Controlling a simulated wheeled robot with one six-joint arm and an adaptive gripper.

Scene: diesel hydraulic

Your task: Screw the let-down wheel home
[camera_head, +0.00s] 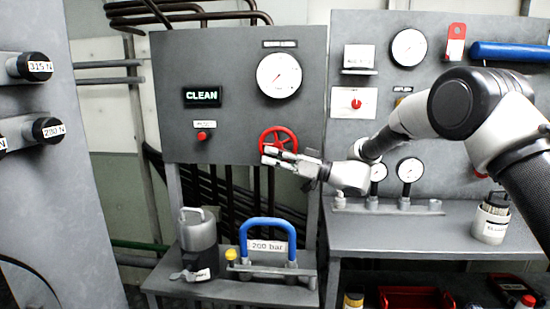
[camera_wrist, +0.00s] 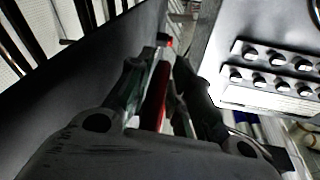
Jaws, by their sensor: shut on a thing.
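The let-down wheel is a red handwheel (camera_head: 278,137) on the grey panel below a large round gauge (camera_head: 279,76). My gripper (camera_head: 272,155) comes from the right and is at the wheel's lower rim. In the wrist view a red bar (camera_wrist: 155,97), part of the wheel, lies between the fingers of my gripper (camera_wrist: 160,85), which are shut on it. The rest of the wheel is mostly hidden in the wrist view. How far the wheel is screwed in cannot be told.
A lit CLEAN sign (camera_head: 202,96) and a small red knob (camera_head: 202,136) sit left on the panel. Below are a grey canister (camera_head: 197,240) and a blue-handled 200 bar unit (camera_head: 268,222). Small gauges (camera_head: 410,170) stand right, near my arm.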

